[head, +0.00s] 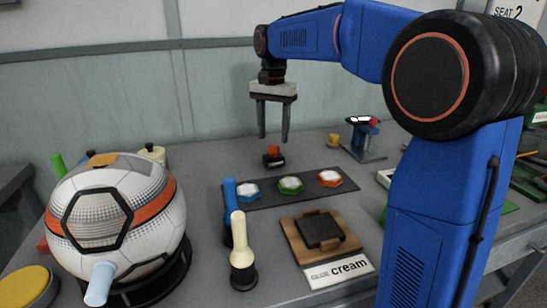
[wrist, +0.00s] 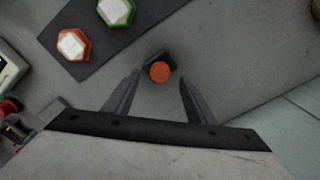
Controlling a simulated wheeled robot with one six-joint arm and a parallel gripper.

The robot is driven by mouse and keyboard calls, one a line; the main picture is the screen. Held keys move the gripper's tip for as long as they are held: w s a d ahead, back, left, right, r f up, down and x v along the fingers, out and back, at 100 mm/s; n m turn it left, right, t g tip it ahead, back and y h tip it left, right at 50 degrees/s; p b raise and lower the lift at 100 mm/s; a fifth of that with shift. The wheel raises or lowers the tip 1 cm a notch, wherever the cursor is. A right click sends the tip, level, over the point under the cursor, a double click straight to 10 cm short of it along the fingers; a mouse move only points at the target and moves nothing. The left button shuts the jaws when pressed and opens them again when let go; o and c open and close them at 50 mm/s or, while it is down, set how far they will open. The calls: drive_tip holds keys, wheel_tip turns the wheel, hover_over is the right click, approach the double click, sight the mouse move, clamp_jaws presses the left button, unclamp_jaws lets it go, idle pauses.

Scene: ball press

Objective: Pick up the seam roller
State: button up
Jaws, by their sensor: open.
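My gripper (head: 273,138) is open and points straight down, with nothing between its fingers. Below it, on the grey table, stands a small black piece with an orange round top (head: 273,156). This may be the seam roller, but I cannot tell for sure. In the wrist view its orange top (wrist: 159,71) shows just ahead of and between the fingertips of my gripper (wrist: 158,80). Its black part (wrist: 158,58) sticks out beyond the orange top. The fingers look apart from it, and it stands clear of other things.
A ball (head: 155,185) sits in a black ring at left. Blue (head: 230,195) and cream (head: 239,229) handled tools stand upright beside a wooden board (head: 292,238). A small stand (head: 365,150) is at right.

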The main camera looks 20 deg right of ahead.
sight(274, 145)
drive_tip(key=shift+f, duration=2.6)
clamp_jaws()
drive_tip(key=shift+r, duration=0.1)
